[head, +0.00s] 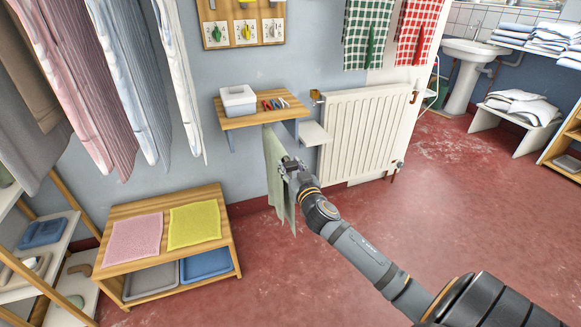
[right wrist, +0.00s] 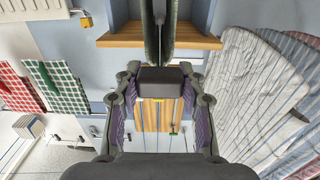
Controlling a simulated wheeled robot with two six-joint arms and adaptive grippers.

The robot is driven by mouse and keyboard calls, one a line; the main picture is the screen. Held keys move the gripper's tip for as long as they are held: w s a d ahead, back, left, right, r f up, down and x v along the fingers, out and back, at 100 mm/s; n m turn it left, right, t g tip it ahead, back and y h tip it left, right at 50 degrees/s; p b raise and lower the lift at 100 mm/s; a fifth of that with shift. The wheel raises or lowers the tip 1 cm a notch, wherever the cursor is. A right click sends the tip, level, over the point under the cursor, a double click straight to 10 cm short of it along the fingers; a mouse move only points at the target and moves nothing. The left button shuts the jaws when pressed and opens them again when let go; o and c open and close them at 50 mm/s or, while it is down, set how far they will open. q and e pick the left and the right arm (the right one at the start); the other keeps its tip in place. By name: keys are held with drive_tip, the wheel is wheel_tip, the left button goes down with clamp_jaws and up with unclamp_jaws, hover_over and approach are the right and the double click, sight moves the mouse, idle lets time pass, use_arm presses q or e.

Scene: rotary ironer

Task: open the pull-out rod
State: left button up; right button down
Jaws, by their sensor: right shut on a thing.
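The pull-out rod shows in the right wrist view as a thin pale bar (right wrist: 160,40) between two dark green cloth folds, with a dark block (right wrist: 160,76) at its near end. In the head view a green cloth (head: 274,165) hangs below the wooden wall shelf (head: 240,119) and hides most of the rod. My right gripper (head: 291,167) is at the near end of the cloth. In the right wrist view its fingers (right wrist: 160,85) are shut on the dark block. My left gripper is not in view.
A white box (head: 238,100) and small pegs stand on the shelf. A white radiator (head: 362,130) is to the right, and hanging striped cloths (head: 130,75) are to the left. A low wooden bench (head: 170,258) stands below at the left.

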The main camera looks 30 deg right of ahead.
drive_tip(key=c, duration=0.9)
unclamp_jaws()
drive_tip(key=shift+c, duration=0.2)
drive_tip(key=shift+o, duration=0.9)
drive_tip(key=v, duration=1.2)
